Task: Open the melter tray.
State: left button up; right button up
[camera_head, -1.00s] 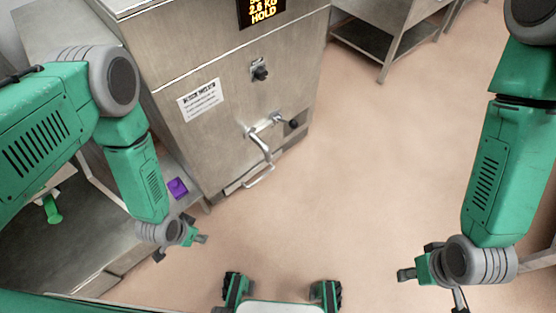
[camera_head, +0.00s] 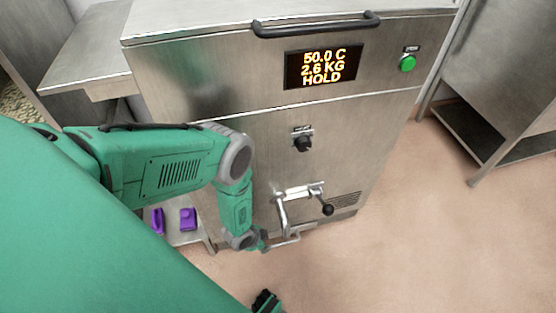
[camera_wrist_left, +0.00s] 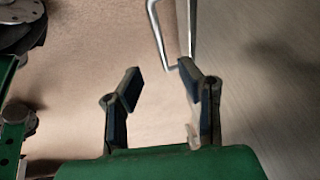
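The melter (camera_head: 350,130) is a large steel cabinet in the head view. Low on its front, below the bent spout pipe (camera_head: 283,215), a thin metal bar handle (camera_head: 285,241) sticks out at the tray. The tray's front is mostly hidden, and I see no clear gap. My left gripper (camera_head: 266,246) is at the left end of this handle. In the left wrist view my left gripper (camera_wrist_left: 160,82) is open, with nothing between its fingers. A bent metal bar (camera_wrist_left: 160,40) shows just ahead, nearer the right fingertip; contact is unclear.
The melter has a lid handle (camera_head: 315,25), a display (camera_head: 323,66) reading 50.0 C, 2.6 KG, HOLD, a green button (camera_head: 407,63), a black knob (camera_head: 302,141) and a black-knobbed lever (camera_head: 327,209). Purple pieces (camera_head: 188,218) lie on a low shelf at left.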

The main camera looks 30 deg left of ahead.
pick_arm(q)
jog(key=b, duration=0.5)
send_over(276, 244)
jog(key=s, duration=0.3)
notch_tip(276, 244, down, 5)
jog(key=b+x, duration=0.2)
jog(key=x, duration=0.1)
jog(key=b+x, duration=0.2)
jog(key=shift+w+a+f, duration=0.15)
jog(key=shift+a+f, duration=0.05)
jog(key=shift+a, duration=0.15)
jog(key=shift+w+f, duration=0.1)
jog(key=shift+w+d, duration=0.1)
jog(key=shift+d, duration=0.05)
grip_shut()
